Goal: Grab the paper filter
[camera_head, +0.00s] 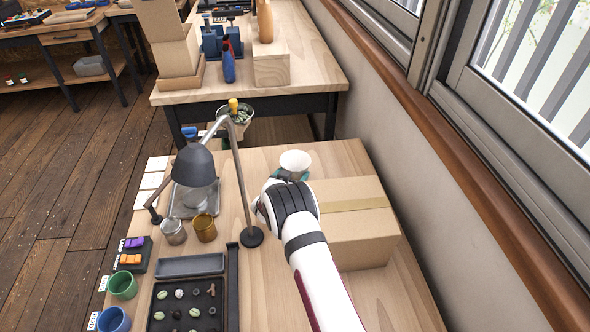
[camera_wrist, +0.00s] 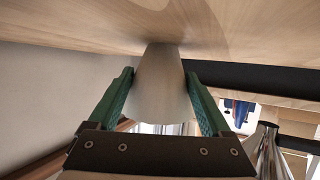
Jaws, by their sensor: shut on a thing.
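The paper filter is a white cone (camera_head: 295,161), wide end up, at the back of the near table, just left of the cardboard box. It also shows large in the wrist view as a pale cone (camera_wrist: 160,85) between the two green fingers. My gripper (camera_wrist: 160,98) is shut on the filter, one finger on each side of it. In the head view my gripper (camera_head: 292,175) is mostly hidden behind my wrist, with a bit of green finger showing under the filter. I cannot tell whether the filter touches the table.
A closed cardboard box (camera_head: 352,215) stands right beside my arm. A black tray (camera_head: 187,305) of small items lies at the front. The wall and window are close on the right.

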